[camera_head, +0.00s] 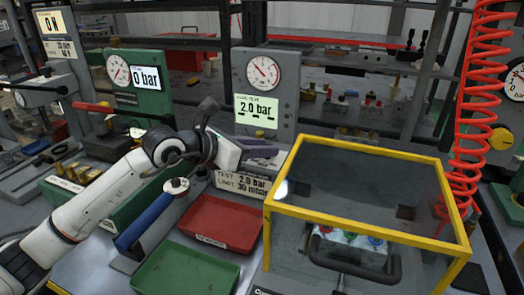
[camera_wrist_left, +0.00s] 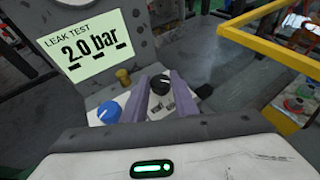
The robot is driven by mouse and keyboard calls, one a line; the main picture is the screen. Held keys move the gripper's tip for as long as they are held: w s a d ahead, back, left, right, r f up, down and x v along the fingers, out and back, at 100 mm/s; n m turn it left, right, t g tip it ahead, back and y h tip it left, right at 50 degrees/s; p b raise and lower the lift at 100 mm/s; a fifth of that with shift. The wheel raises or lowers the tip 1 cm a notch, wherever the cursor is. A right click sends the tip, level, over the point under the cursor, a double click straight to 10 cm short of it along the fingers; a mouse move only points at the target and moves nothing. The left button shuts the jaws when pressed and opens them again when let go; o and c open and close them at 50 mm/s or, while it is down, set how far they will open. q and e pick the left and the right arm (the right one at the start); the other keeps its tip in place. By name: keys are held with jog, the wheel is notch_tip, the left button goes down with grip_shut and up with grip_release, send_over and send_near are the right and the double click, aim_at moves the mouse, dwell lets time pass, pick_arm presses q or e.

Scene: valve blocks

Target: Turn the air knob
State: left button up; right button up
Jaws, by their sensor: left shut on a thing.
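My left gripper (camera_head: 262,149) reaches in from the left to the foot of the grey leak test panel (camera_head: 284,90). In the left wrist view, my left gripper (camera_wrist_left: 163,88) has its two purple-grey fingers shut on a black knob (camera_wrist_left: 161,83) with a white pointer mark. A blue knob (camera_wrist_left: 110,112) sits to the left of the fingers, and a small brass fitting (camera_wrist_left: 123,77) is behind it. The labels by the knobs are too small to read. The panel's display (camera_head: 257,112) reads 2.0 bar. In the head view my gripper hides the knobs.
A yellow-framed clear guard box (camera_head: 357,153) stands close to the right of the gripper. A red tray (camera_head: 217,224) and a green tray (camera_head: 186,272) lie in front. A blue-handled tool (camera_head: 150,219) is beside my arm. A red coiled hose (camera_head: 470,120) hangs at right.

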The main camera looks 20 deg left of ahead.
pick_arm(q)
jog(key=shift+w+a+f+m+g+h+b, duration=0.15)
jog(key=shift+m+g+h+b, duration=0.2)
jog(key=shift+m+h+b, duration=0.2)
jog(key=shift+w+a+r+m+g+h+b, duration=0.1)
jog(key=shift+a+m+g+h+b, duration=0.05)
jog(key=shift+m+g+h+b, duration=0.35)
jog(key=shift+w+a+m+g+h+b, duration=0.1)
jog(key=shift+m+g+h+b, duration=0.7)
jog(key=shift+m, duration=0.35)
jog(key=shift+w+m+g+h+b, duration=0.1)
jog(key=shift+m+g+h+b, duration=0.3)
jog(key=shift+m+g+h, duration=0.55)
jog(key=shift+m+g, duration=0.35)
jog(key=shift+g, duration=0.15)
jog(key=o, duration=1.1)
notch_tip(320, 180, up, 10)
jog(key=shift+r+p, duration=0.1)
jog(key=shift+p, duration=0.45)
